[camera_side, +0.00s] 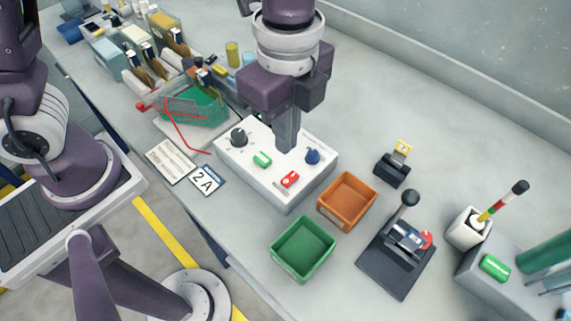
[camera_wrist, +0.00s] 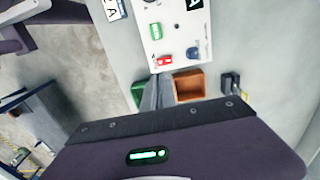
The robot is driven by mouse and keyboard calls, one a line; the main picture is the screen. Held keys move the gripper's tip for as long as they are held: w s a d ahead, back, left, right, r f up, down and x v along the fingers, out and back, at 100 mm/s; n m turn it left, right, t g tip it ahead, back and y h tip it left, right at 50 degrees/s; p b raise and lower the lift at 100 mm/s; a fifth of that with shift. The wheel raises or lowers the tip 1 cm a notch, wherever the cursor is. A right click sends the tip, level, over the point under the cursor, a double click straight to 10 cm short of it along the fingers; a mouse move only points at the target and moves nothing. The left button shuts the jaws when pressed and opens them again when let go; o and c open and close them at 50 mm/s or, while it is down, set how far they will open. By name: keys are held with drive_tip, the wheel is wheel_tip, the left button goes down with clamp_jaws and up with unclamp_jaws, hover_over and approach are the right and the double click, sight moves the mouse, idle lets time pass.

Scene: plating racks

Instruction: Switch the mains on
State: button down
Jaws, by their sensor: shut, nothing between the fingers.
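A white control box (camera_side: 240,170) stands on the bench and also shows in the wrist view (camera_wrist: 178,22). Its top carries a black dial (camera_side: 238,137), a green switch (camera_side: 262,159), a red switch (camera_side: 290,179) and a blue knob (camera_side: 312,156). I cannot read which control is the mains. My gripper (camera_side: 287,149) is shut and empty, pointing down over the box between the green switch and the blue knob. In the wrist view my fingertips (camera_wrist: 159,76) appear just below the red switch (camera_wrist: 164,61). I cannot tell whether they touch the box.
An orange tray (camera_side: 346,190) and a green tray (camera_side: 283,262) stand by the box's near right side. A black lever device (camera_side: 385,265) and a small black stand (camera_side: 391,170) are further right. A green rack with red wire (camera_side: 195,104) is to the left. The back right bench is clear.

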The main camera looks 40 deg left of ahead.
sight(285, 181)
wheel_tip(285, 181, down, 9)
idle(0.3)
drive_tip(key=shift+s+f, duration=0.1)
